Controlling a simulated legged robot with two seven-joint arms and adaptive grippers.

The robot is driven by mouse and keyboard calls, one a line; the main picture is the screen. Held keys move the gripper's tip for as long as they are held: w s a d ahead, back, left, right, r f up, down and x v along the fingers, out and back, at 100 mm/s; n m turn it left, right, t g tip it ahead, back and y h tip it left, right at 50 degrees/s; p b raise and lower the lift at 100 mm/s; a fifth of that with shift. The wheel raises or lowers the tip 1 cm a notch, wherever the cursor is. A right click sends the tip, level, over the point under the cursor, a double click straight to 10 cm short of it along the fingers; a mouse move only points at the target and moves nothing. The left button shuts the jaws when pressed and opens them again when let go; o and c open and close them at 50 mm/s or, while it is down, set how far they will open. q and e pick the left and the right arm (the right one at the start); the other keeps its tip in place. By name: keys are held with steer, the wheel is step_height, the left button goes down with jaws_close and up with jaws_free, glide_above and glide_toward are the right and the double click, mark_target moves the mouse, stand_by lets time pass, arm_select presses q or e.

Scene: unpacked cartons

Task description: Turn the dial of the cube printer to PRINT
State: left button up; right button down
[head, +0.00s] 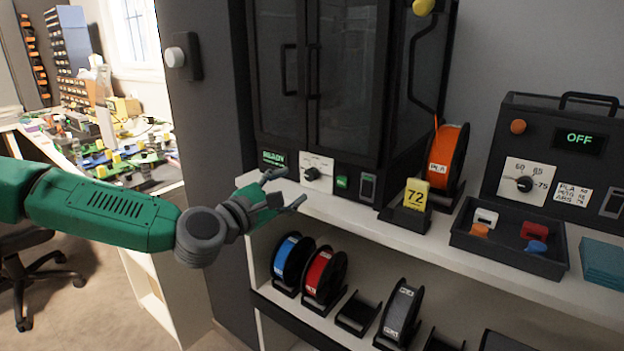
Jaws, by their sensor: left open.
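The cube printer (318,75) is a dark cabinet with glass double doors on the white shelf top. Its front panel has a green READY display (272,158), a white plate with a dark dial (311,174), a green button (341,182) and a switch (367,187). The dial's marks are too small to read. My left gripper (287,190) is open and empty, in front of and a little below the panel's left part, with its fingers pointing right towards the dial. It appears apart from the dial. My right gripper is not in view.
An orange spool (447,158) and a yellow 72 tag (415,194) stand right of the printer. Further right are a dark tray (510,252) of small parts and a box (556,150) reading OFF. Spools, including a blue one (292,258), sit on the lower shelf.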

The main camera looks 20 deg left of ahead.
mark_target(307, 177)
arm_select(q)
steer(key=x, duration=0.5)
steer(key=shift+w+f, duration=0.15)
steer(key=shift+w, duration=0.3)
steer(key=shift+w+d+b, duration=0.3)
steer(key=shift+w+d, duration=0.15)
steer(key=shift+w, duration=0.1)
steer(key=shift+a, duration=0.25)
jaws_close()
